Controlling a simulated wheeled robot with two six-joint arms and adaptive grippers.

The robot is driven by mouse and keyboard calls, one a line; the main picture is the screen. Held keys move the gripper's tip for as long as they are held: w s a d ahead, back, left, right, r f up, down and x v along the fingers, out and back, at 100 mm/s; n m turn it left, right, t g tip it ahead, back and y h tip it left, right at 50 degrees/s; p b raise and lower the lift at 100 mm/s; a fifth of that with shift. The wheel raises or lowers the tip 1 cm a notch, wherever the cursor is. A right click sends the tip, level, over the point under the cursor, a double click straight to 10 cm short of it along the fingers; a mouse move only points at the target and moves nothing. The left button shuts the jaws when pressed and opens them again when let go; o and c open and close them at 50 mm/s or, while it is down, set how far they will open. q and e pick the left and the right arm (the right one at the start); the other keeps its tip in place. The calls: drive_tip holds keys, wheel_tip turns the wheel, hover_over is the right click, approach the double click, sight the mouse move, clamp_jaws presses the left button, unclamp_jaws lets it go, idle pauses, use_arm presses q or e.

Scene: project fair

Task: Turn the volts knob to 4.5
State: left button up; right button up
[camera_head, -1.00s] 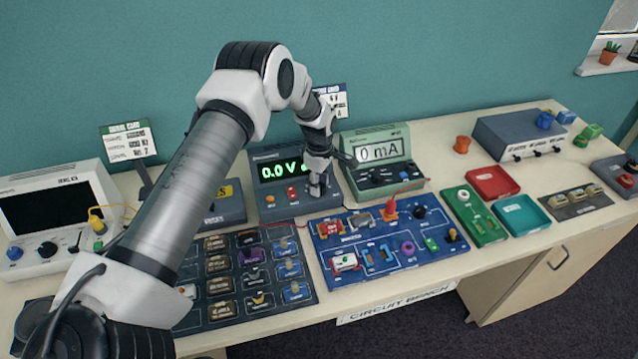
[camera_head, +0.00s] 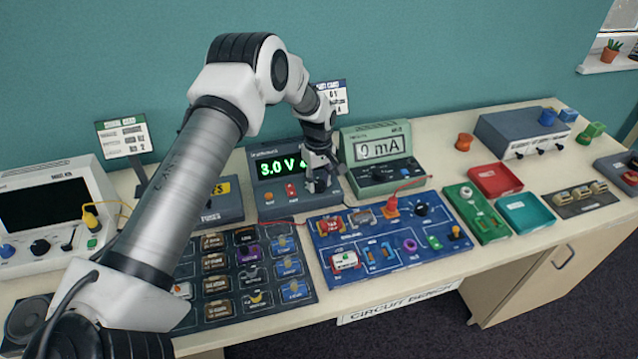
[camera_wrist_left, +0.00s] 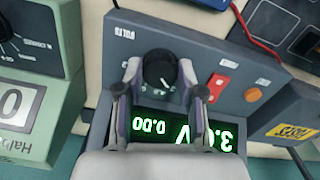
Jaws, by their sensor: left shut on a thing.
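The power supply (camera_head: 266,185) is a dark grey box with a green display (camera_head: 283,168) that reads 3.0 V; the digits beside it are partly hidden by my gripper in the head view. The black volts knob (camera_wrist_left: 160,70) with a white pointer mark shows in the left wrist view, below the VOLTS label. My left gripper (camera_head: 318,185) is at the front of the supply. In the left wrist view its two fingers (camera_wrist_left: 159,80) sit on either side of the knob, shut on it. In the head view the knob is hidden behind the gripper. My right gripper is not in view.
A green meter (camera_head: 377,160) reading 0 mA stands close on the right of the supply. An orange button and a red switch (camera_wrist_left: 219,85) sit beside the knob. The blue circuit board (camera_head: 385,268) lies in front. A fuses box (camera_head: 226,208) stands to the left.

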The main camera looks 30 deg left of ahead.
sight(318, 183)
use_arm(q)
drive_tip(key=m, duration=0.2)
drive_tip(key=m+b, duration=0.1)
drive_tip(key=m, duration=0.2)
drive_tip(key=shift+s+f+m+b, duration=0.15)
drive_tip(key=shift+f+m+b, duration=0.1)
drive_tip(key=shift+m+b, duration=0.05)
idle(0.4)
drive_tip(key=o, duration=1.1)
drive_tip(key=shift+o, duration=0.2)
drive_tip(key=shift+w+a, duration=0.1)
drive_tip(key=shift+w, duration=0.1)
wheel_tip(318, 183, up, 12)
